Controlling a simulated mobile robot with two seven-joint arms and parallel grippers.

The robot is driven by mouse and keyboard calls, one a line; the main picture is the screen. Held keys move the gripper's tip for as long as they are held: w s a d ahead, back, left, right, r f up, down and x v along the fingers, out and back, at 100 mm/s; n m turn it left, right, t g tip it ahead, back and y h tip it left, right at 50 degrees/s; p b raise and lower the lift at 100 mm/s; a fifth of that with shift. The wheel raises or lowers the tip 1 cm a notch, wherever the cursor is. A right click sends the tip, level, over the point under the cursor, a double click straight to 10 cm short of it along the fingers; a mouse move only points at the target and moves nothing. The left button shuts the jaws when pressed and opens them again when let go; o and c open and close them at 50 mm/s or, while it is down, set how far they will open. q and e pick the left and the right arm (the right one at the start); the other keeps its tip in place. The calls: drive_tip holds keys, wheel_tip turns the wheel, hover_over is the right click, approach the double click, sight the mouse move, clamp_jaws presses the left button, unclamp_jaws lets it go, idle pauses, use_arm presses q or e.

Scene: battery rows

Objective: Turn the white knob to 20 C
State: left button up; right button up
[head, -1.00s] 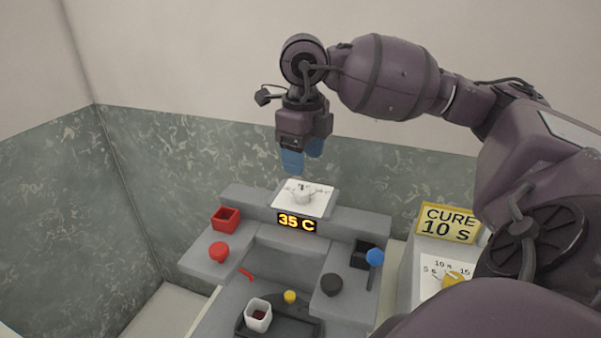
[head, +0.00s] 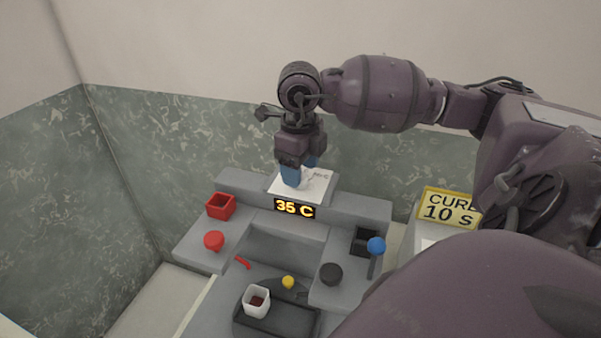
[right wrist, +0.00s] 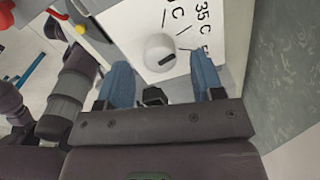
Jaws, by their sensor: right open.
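The white knob sits on a white dial plate (head: 317,188) at the top of the grey station. It shows clearly in the right wrist view as a round white knob (right wrist: 160,50) with a dark mark, near printed 35 C lettering. The display (head: 295,208) below the plate reads 35 C. My right gripper (head: 299,177) is above the plate, pointing down, and its blue fingers partly hide the knob in the head view. In the right wrist view the open fingers (right wrist: 163,84) stand apart, with the knob between and ahead of them. My left gripper is not in view.
The grey station carries a red box (head: 221,206), a red knob (head: 214,241), a black knob (head: 331,274), a blue ball-topped lever (head: 376,246) and a white cup (head: 256,301) on a dark tray. A yellow CURE 10 S sign (head: 448,207) stands at right.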

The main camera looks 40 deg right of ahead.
drive_tip(key=shift+f, duration=1)
drive_tip(key=c, duration=0.9)
